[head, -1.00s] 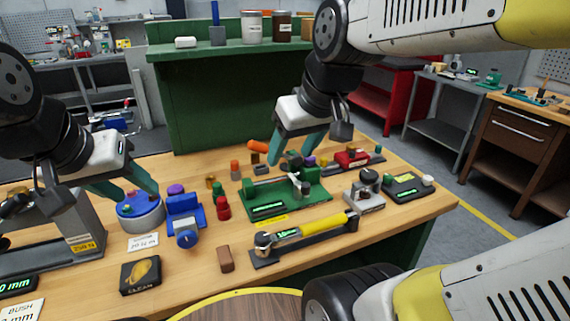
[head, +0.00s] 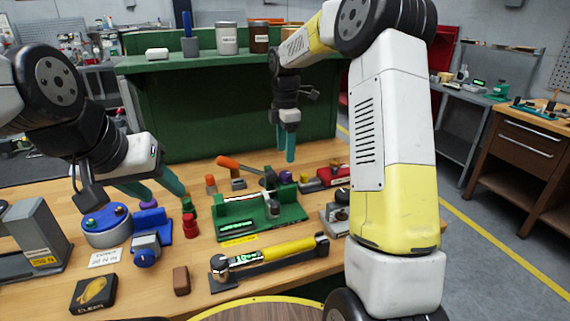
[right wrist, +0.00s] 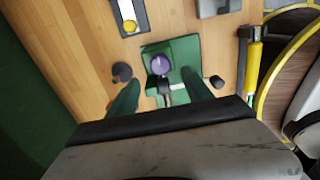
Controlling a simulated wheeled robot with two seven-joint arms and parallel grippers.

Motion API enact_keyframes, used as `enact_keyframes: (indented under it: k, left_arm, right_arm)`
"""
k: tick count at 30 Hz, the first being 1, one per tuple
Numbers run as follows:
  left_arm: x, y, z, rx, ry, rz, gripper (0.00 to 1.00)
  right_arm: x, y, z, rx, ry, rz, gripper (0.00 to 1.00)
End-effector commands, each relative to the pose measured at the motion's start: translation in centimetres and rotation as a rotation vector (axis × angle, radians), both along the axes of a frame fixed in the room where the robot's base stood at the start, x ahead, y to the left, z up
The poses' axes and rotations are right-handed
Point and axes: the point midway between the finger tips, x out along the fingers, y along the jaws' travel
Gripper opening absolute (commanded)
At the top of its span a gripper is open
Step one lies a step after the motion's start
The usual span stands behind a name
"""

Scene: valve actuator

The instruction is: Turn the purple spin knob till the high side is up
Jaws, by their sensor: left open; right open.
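A purple round knob (right wrist: 160,64) with a pale mark on top sits on the green fixture (right wrist: 184,53) in the right wrist view. In the head view, a small purple piece (head: 286,176), probably the same knob, shows at the back of the green fixture (head: 232,228). Which side of it is high cannot be told. My right gripper (head: 286,158) is open and empty, pointing down above the far side of the table behind the fixture. In the right wrist view its fingers straddle the fixture's lower part, with the knob beyond them. My left gripper (head: 162,198) is open above the blue fixture (head: 151,226).
Another purple piece (head: 149,203) is at the blue fixture's back. A round blue-topped gauge (head: 106,222) stands to its left. An orange-handled tool (head: 236,165) lies behind the green fixture. My right arm hides the table's right end.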

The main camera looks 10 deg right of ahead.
Motion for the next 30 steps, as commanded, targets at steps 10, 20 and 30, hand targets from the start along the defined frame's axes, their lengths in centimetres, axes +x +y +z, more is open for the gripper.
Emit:
enact_keyframes:
  k: [10, 20, 30]
  left_arm:
    - [0.0, 0.0, 0.0, 0.0, 0.0, 0.0, 0.46]
    - [0.0, 0.0, 0.0, 0.0, 0.0, 0.0, 0.46]
    - [0.0, 0.0, 0.0, 0.0, 0.0, 0.0, 0.46]
  right_arm:
    - [-0.1, -0.1, -5.1, -0.002, 0.005, 0.003, 0.59]
    - [0.0, 0.0, -7.6, 0.0, 0.001, 0.002, 0.59]
    - [0.0, 0.0, -7.6, 0.0, 0.001, 0.001, 0.32]
